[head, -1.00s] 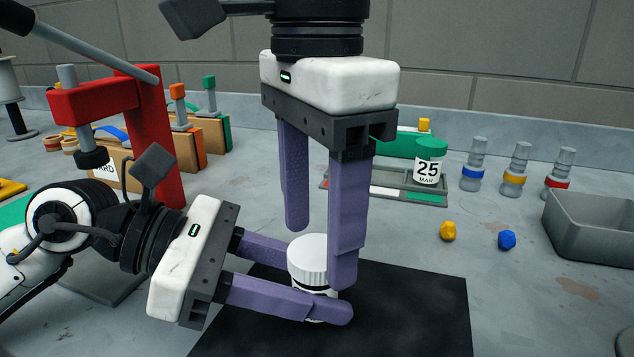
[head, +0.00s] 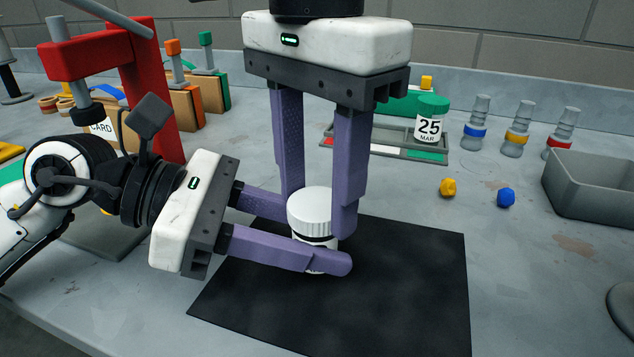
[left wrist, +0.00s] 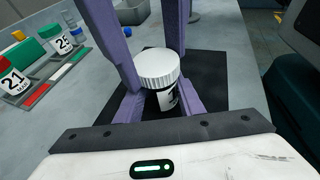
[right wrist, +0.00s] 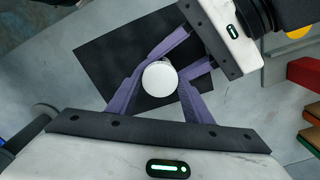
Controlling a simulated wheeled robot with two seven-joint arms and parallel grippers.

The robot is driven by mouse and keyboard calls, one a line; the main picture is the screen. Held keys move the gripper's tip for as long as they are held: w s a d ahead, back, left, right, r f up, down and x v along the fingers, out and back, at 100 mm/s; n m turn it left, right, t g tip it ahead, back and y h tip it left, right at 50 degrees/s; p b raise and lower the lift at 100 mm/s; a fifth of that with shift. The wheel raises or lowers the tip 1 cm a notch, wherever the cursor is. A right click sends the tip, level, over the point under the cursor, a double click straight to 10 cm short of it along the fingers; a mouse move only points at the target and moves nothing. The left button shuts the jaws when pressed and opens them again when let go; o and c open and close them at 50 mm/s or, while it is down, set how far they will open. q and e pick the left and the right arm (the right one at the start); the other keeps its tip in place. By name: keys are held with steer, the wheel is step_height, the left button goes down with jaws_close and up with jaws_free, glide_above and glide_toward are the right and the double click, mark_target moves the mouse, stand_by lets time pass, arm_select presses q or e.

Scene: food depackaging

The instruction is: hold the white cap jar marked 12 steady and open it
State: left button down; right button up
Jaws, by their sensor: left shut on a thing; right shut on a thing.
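The white cap jar (head: 312,212) stands upright on the black mat (head: 400,290). Its ribbed white cap also shows in the left wrist view (left wrist: 159,67) and from above in the right wrist view (right wrist: 159,79). Part of a dark number shows on its label in the left wrist view; I cannot read all of it. My left gripper (head: 318,238) is shut on the jar's body from the left, low down. My right gripper (head: 316,212) points down from above, with its fingers shut on the cap's sides. The cap sits on the jar.
A green-capped jar marked 25 (head: 430,118) stands on a tray behind. A red-capped jar marked 21 (left wrist: 14,80) shows in the left wrist view. A red press (head: 155,90) stands at the left, a grey bin (head: 590,190) at the right. The mat's front is clear.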

steer(key=n, duration=0.5)
steer(key=shift+f, duration=0.1)
steer(key=n, duration=0.7)
steer(key=shift+n, duration=0.3)
steer(key=n, duration=0.6)
steer(key=shift+n, duration=0.3)
steer(key=n, duration=1.2)
steer(key=shift+r+n, duration=0.2)
steer(key=shift+n, duration=0.1)
steer(key=n, duration=0.8)
steer(key=shift+r, duration=0.15)
